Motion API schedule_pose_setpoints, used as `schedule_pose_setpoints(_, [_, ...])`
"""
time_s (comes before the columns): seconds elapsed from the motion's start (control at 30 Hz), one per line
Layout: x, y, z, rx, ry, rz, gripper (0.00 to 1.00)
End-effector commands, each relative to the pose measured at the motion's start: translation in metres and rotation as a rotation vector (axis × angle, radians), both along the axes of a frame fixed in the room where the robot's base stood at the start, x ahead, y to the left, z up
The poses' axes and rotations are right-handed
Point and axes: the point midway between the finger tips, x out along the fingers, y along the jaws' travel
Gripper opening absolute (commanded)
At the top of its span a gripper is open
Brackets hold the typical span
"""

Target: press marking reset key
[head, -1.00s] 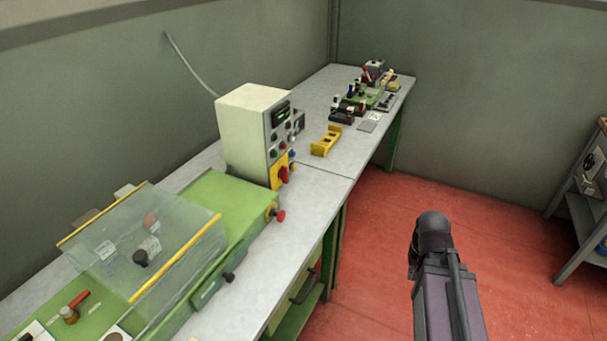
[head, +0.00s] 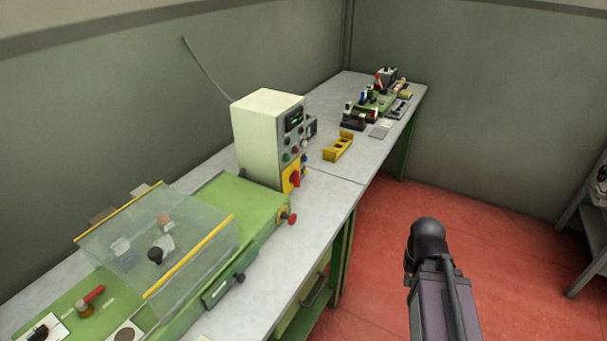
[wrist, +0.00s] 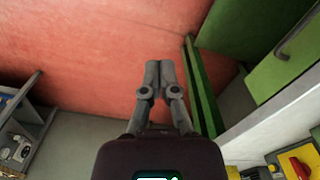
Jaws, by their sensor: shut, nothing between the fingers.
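The cream control box (head: 262,140) stands on the bench, left of centre in the head view. Its front has a dark display (head: 293,120), small coloured buttons including a green one (head: 287,156) and a blue one (head: 304,158), and a red rotary switch (head: 295,179) on a yellow plate. Labels are too small to read, so I cannot tell which is the marking reset key. In the wrist view, my gripper (wrist: 159,66) is shut and empty above the red floor, apart from the box. The red switch (wrist: 300,165) shows at the lower right there.
A green machine with a clear, yellow-edged cover (head: 160,235) stands on the near bench. A red knob (head: 291,218) sticks out at its side. A yellow holder (head: 338,147) and a green fixture (head: 376,104) lie farther back. The red floor (head: 480,275) right of the bench is open.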

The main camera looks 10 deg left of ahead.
Motion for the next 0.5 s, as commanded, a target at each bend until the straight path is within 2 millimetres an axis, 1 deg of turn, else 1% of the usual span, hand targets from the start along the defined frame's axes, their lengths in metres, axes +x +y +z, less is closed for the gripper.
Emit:
schedule_pose_setpoints(0.37, [0.0000, 0.0000, 0.0000, 0.000, 0.000, 0.000, 0.00])
schedule_pose_setpoints(0.5, [0.0039, 0.0016, -0.0016, 0.005, -0.008, -0.011, 0.00])
